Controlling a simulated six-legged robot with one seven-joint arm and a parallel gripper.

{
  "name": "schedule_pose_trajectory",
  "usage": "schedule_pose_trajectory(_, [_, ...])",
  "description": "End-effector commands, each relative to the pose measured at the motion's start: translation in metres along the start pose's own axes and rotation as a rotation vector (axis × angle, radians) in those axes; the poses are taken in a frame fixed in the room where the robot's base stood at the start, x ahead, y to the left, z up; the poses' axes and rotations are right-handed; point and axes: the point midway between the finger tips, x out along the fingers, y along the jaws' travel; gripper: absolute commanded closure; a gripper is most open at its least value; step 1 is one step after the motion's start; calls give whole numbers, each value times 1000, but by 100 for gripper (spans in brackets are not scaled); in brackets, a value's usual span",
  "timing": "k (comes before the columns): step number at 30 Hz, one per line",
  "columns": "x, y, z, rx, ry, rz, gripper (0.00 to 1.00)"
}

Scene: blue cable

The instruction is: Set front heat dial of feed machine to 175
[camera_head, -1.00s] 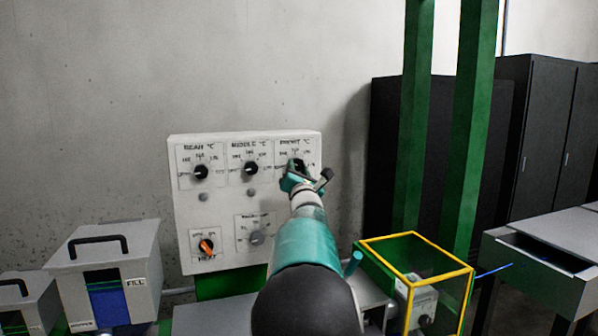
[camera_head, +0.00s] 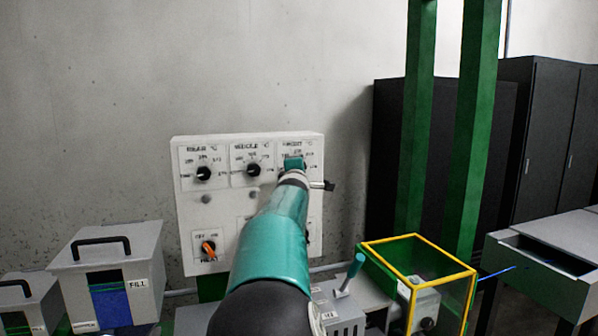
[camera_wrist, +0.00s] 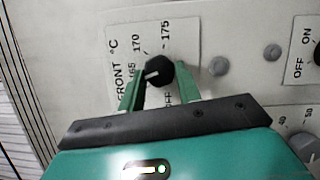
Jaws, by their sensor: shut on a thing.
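The feed machine's white control panel (camera_head: 220,215) stands against the wall. In the wrist view its front heat dial (camera_wrist: 159,70) is a black knob with a white pointer, on a plate marked OFF, 165, 170 and 175. The plate appears turned on its side. The pointer points left in this view, close to the 165 print and away from 175. My gripper (camera_wrist: 160,82) has a green finger on each side of the knob and is shut on it. In the head view my gripper (camera_head: 294,166) and arm hide most of this dial.
The rear dial (camera_head: 203,173) and middle dial (camera_head: 253,170) sit left of the front dial. An orange-handled switch (camera_head: 208,248) is lower left. A yellow-edged clear box (camera_head: 418,255) and a grey open-topped cabinet (camera_head: 545,250) stand right. A lidded FILL box (camera_head: 108,265) stands left.

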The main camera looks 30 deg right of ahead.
Motion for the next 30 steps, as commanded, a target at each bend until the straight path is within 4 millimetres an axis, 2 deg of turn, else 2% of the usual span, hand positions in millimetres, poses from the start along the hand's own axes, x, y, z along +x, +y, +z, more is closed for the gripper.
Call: schedule_pose_trajectory(30, [3,10,8,895,-4,-367,89])
